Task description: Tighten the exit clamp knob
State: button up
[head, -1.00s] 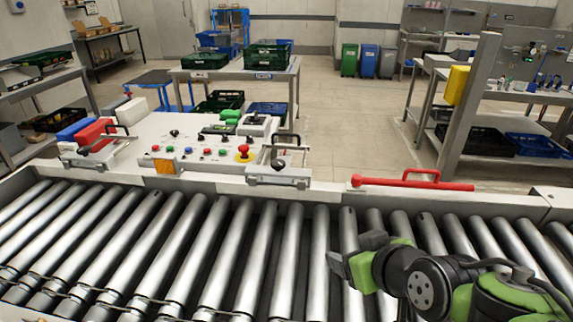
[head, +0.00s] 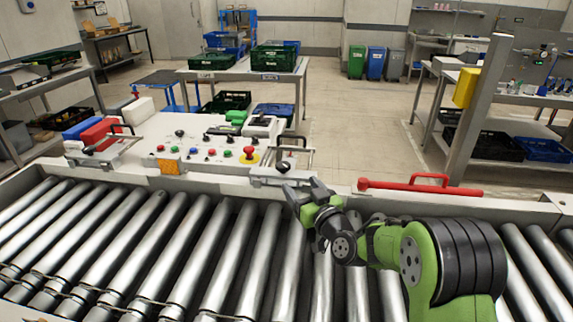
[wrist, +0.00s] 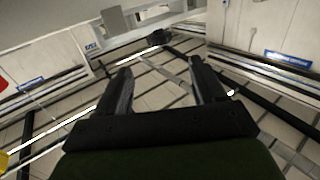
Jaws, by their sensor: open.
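A clamp with a black knob (head: 282,167) and an upright handle stands on the near edge of the control panel, right of the red button. A similar clamp (head: 97,153) stands at the panel's left end. I see no label telling which is the exit clamp. My gripper (head: 305,191) is open and empty, just in front and to the right of the right clamp, apart from its knob as far as I can tell. In the wrist view the open jaws (wrist: 160,68) show with nothing between them; a small dark knob-like thing (wrist: 158,38) lies beyond them.
Conveyor rollers (head: 140,235) run below my arm. A red bar with a handle (head: 420,186) lies on the conveyor's far rail to the right. The control panel (head: 185,130) carries several coloured buttons and a red mushroom button (head: 249,153). A grey post (head: 477,110) stands behind right.

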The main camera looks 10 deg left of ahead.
aim_at(286, 168)
jog(key=p+x, duration=0.1)
jog(key=x, duration=0.8)
jog(key=shift+w+a, duration=0.2)
jog(key=shift+w, duration=0.15)
jog(key=c, duration=1.1)
